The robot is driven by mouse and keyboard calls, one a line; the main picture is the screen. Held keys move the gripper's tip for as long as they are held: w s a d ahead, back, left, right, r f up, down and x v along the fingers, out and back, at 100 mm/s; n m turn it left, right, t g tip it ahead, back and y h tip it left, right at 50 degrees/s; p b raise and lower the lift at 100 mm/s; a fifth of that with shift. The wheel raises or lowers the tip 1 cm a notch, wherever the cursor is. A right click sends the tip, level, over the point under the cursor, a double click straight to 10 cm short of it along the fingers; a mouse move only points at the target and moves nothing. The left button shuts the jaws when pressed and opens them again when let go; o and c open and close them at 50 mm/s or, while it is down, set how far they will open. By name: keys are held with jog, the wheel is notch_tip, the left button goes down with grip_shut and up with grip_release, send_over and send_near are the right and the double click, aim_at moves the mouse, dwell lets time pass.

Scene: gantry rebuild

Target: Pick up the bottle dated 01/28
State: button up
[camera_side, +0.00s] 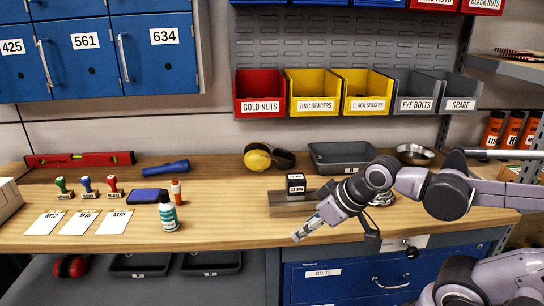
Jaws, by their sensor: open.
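A bottle with a teal body, a white band and a dark cap (168,212) stands upright near the front left of the wooden bench. A smaller orange and white bottle (176,192) stands just behind it. Several orange bottles with dark caps (493,130) stand on a shelf at the far right. No date is readable on any of them. My gripper (300,234) is over the bench's front edge, right of the teal bottle and well apart from it. It is open, with nothing seen between its fingers.
Stamps (86,188), a blue pad (146,196) and labelled cards (81,223) lie left of the teal bottle. A small black box (296,184) stands behind my gripper. A grey tray (340,156) and metal bowl (415,154) are farther back. Bench between teal bottle and gripper is clear.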

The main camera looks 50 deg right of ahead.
jog(key=shift+o, duration=0.3)
jog(key=o, duration=0.3)
jog(key=shift+o, duration=0.2)
notch_tip(320, 180, up, 4)
jog(key=r, duration=0.1)
send_over(168, 213)
jog(key=s+d, duration=0.1)
jog(key=s, duration=0.3)
jog(key=shift+g, duration=0.3)
jog(key=x, duration=0.5)
jog(key=shift+w+d+f, duration=0.1)
jog(key=shift+w+f, duration=0.15)
jog(key=shift+f, duration=0.05)
jog(key=shift+x, duration=2.7)
